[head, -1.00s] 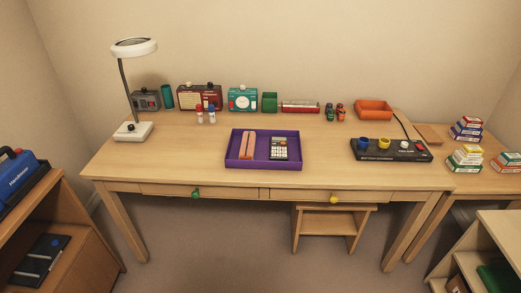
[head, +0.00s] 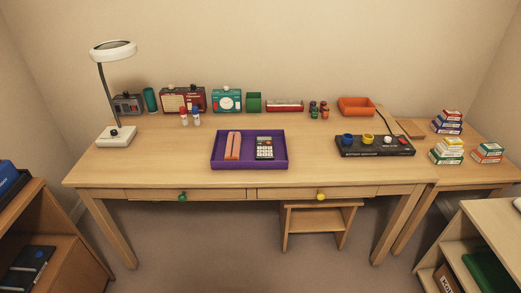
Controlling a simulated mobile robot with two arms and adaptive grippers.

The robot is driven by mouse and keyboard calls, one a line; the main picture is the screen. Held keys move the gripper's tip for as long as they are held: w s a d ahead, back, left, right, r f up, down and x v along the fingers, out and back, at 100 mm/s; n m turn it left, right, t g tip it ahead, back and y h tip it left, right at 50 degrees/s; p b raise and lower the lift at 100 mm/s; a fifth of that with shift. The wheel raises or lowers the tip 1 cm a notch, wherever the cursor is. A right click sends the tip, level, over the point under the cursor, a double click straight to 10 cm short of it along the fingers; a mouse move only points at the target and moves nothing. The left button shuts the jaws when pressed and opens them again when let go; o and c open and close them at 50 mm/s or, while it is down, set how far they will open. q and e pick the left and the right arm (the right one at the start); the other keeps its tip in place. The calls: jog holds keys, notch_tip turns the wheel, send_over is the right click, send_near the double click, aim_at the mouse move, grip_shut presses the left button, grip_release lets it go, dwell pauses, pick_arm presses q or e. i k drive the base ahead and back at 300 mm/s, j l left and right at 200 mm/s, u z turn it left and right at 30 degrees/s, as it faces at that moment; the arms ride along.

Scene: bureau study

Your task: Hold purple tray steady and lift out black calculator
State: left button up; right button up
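The purple tray (head: 249,166) lies on the desk near its front edge, left of the desk's middle. The black calculator (head: 265,148) lies inside the tray, right of its middle, with light keys facing up. An orange-brown long object (head: 233,146) lies beside it in the tray's left part. Neither of my grippers shows in the head view.
The wooden desk (head: 310,172) has bare room around the tray. A white lamp (head: 117,135) stands at left. A black panel with colored knobs (head: 376,151) lies at right. Radios, a green box (head: 254,102) and an orange bin (head: 356,107) line the back.

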aim_at(264, 152)
jog(key=z, duration=0.45)
jog(key=i+j+z, duration=0.1)
jog(key=j+z, duration=0.3)
jog(key=i+j+z, duration=0.1)
jog(key=z, duration=0.3)
jog(key=j+z, duration=0.35)
jog(key=j, duration=0.1)
